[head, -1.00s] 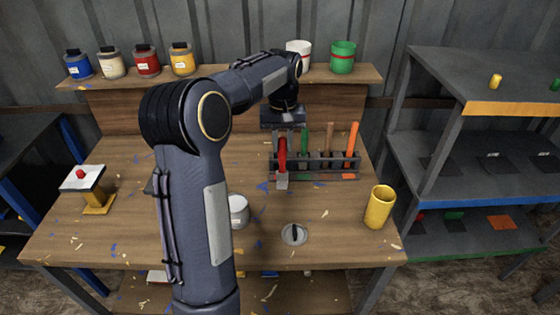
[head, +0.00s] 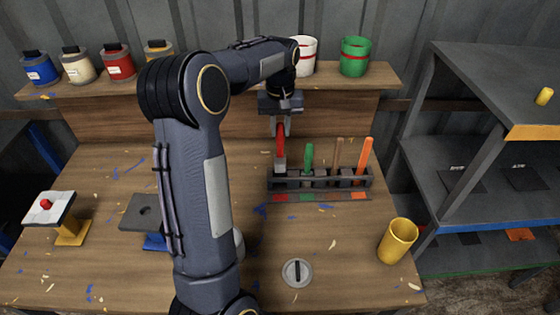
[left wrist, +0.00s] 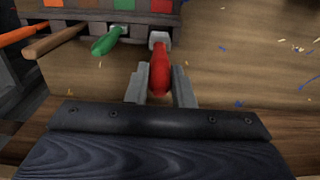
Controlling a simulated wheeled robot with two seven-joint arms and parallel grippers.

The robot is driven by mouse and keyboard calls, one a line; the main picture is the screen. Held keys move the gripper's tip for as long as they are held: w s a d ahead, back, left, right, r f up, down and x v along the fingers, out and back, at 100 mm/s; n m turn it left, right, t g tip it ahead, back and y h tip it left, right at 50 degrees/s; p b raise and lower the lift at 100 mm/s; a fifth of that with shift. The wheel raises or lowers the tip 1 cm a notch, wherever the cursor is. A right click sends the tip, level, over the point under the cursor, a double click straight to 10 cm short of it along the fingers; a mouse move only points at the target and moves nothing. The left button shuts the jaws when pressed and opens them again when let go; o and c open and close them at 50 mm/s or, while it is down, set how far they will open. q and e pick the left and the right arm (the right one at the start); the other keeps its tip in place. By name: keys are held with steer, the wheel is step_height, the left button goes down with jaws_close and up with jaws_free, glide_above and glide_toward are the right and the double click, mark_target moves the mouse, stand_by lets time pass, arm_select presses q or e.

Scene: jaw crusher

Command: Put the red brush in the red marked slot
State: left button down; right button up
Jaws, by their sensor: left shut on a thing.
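My left gripper (head: 281,124) is shut on the red handle of the red brush (head: 280,143). The brush hangs handle up, with its pale metal part (head: 279,163) just above or at the left end of the dark rack (head: 322,183). I cannot tell whether its tip is inside the slot. A red mark (head: 278,197) lies in front of that leftmost slot. In the left wrist view the brush (left wrist: 160,72) sits between the fingers (left wrist: 158,88), in line with the red mark (left wrist: 160,6). My right gripper is not in view.
A green-handled tool (head: 308,157), a brown one (head: 337,153) and an orange one (head: 364,156) stand in the rack close on the right. A yellow cup (head: 398,240) and a round lid (head: 297,272) stand in front. The shelf with pots (head: 355,56) is behind.

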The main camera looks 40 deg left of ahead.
mark_target(280, 157)
arm_select(q)
steer(key=shift+f+p, duration=0.3)
steer(key=shift+f, duration=3.3)
steer(key=shift+f, duration=0.15)
steer(key=c, duration=1.3)
jaws_free()
steer(key=shift+o, duration=0.2)
